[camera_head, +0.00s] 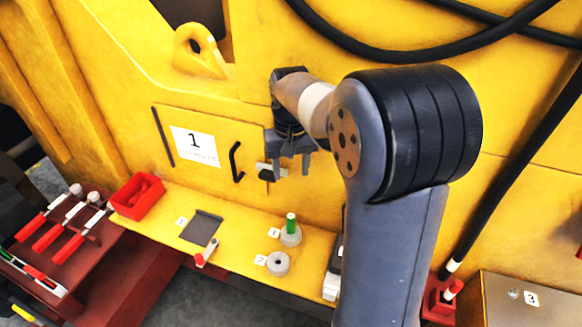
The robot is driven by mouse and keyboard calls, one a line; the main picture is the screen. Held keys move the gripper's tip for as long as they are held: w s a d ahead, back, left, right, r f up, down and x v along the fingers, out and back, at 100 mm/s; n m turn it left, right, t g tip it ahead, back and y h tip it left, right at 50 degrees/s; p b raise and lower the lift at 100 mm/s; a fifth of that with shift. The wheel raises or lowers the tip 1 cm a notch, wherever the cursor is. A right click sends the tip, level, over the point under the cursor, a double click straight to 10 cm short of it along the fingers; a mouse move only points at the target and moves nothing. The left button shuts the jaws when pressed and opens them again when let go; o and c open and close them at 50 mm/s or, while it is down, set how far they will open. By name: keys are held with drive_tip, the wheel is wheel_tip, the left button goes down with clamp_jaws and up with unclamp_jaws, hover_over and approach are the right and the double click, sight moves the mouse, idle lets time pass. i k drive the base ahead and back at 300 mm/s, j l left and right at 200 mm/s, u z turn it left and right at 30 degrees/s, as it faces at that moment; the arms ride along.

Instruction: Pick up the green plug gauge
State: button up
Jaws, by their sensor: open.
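The green plug gauge (291,222) stands upright in a round grey holder (291,237) on the yellow ledge, near the tag marked 1. Its lower part is hidden in the holder. My gripper (287,172) is open and empty. It hangs in front of the yellow wall, above the green plug gauge in the picture and apart from it. A second round grey piece with a hole (278,263) lies just in front, next to the tag marked 2.
A red tray (138,196) and a dark plate (201,228) with a red-tipped clamp lie left on the ledge. A dark-and-grey object (331,283) stands right, partly behind my arm. A black handle (236,162) juts from the wall panel. Red-handled tools (52,236) lie far left.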

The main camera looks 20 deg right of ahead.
sight(290, 217)
drive_tip(key=i+j+z, duration=0.1)
drive_tip(key=j+z, duration=0.15)
drive_tip(key=z, duration=0.15)
drive_tip(key=j+z, duration=0.2)
drive_tip(key=z, duration=0.15)
drive_tip(key=j+z, duration=0.4)
drive_tip(key=i+l, duration=0.05)
drive_tip(key=l, duration=0.05)
